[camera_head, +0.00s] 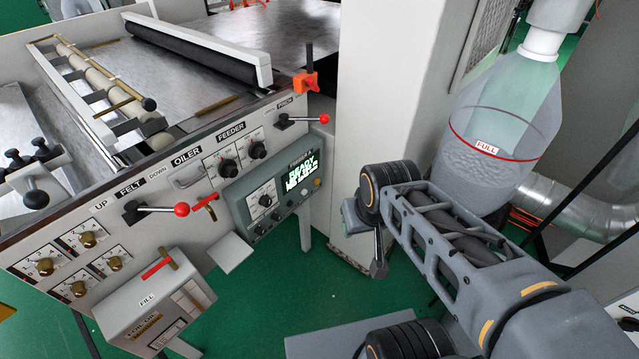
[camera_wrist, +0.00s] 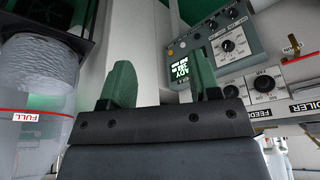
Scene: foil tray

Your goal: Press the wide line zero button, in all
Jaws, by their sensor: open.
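The grey control box (camera_head: 270,200) is fixed to the front of the machine panel. It has a lit screen (camera_head: 300,174) with "READY" on top, dark knobs and several small round controls (camera_head: 275,217) along its lower edge. Their labels are too small to read, so I cannot tell which is the wide line zero button. In the wrist view the box (camera_wrist: 235,38) shows upper right, with its screen (camera_wrist: 181,68) beyond my right finger. My gripper (camera_wrist: 162,82) is open and empty, with two green fingers apart. In the head view my wrist is right of the box, apart from it.
A red-tipped lever (camera_head: 181,209) and another upper lever (camera_head: 323,118) stick out near the box. A white column (camera_head: 375,85) rises behind, and a large bottle marked FULL (camera_head: 500,130) hangs at right.

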